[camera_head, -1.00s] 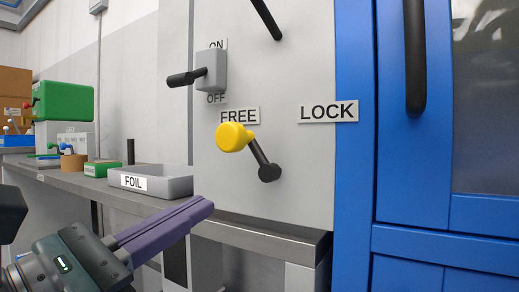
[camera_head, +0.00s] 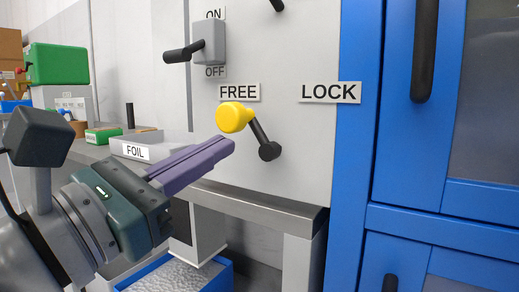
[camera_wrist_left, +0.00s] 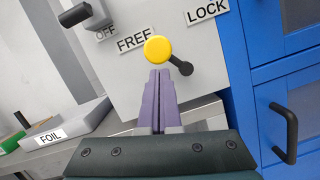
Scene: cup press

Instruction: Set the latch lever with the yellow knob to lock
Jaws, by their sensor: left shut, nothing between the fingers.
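The latch lever (camera_head: 260,135) is a short black bar with a yellow knob (camera_head: 234,117) on its upper left end. It tilts left from its pivot, and the knob sits just below the FREE label (camera_head: 239,92). The LOCK label (camera_head: 329,92) is up and to the right. My left gripper (camera_head: 229,143), with purple fingers, is shut and empty. Its tips are just below the knob in the head view. In the left wrist view the fingertips (camera_wrist_left: 158,74) lie just under the yellow knob (camera_wrist_left: 158,49); I cannot tell whether they touch it. My right gripper is not in view.
An ON/OFF switch (camera_head: 208,43) with a black handle is above left of the lever. A grey FOIL tray (camera_head: 135,151) stands on the bench at left. A blue cabinet (camera_head: 357,150) with black handles is at right. Open panel surface lies between knob and LOCK.

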